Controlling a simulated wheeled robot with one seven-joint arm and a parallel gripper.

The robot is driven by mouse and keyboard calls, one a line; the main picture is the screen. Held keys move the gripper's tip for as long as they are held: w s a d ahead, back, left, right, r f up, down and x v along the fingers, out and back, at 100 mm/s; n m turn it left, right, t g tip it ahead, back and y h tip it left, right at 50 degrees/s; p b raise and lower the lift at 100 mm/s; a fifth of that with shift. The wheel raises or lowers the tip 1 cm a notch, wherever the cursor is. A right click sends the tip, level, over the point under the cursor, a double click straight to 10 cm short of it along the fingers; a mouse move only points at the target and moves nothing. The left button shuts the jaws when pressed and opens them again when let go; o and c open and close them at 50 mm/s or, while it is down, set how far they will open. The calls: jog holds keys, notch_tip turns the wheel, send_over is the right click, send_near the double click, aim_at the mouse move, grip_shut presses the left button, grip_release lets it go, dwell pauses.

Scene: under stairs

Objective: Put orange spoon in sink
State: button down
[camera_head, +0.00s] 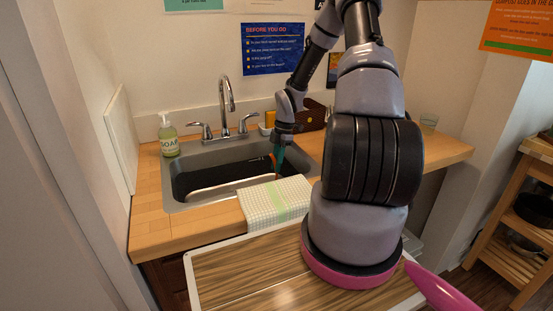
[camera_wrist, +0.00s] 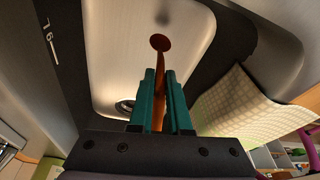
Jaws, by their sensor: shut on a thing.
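My gripper (camera_head: 279,155) reaches over the right part of the sink from behind. In the wrist view its teal fingers (camera_wrist: 160,100) are shut on the orange spoon (camera_wrist: 159,43), whose round end sticks out beyond the fingertips. In the head view only a thin bit of the spoon (camera_head: 274,164) shows beside the fingers. The sink (camera_head: 185,197) is a steel basin with a dark inside, set in the wooden counter. The wrist view shows its pale basin floor and drain (camera_wrist: 125,107) beyond the fingers. I cannot tell whether the spoon touches the sink.
A checked cloth (camera_head: 262,203) hangs over the sink's front right edge. The faucet (camera_head: 226,95) stands behind the basin. A soap bottle (camera_head: 168,136) stands at the back left. A brown holder (camera_head: 309,116) is behind my arm. A wood-topped surface (camera_head: 260,275) lies in front.

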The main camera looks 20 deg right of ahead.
jog(key=shift+f, duration=0.15)
grip_release()
dwell(0.4)
dwell(0.5)
jog(key=s+a+v, duration=0.1)
jog(key=a+v, duration=0.1)
jog(key=v, duration=0.9)
jog(key=shift+a+r, duration=0.25)
jog(key=shift+r, duration=0.4)
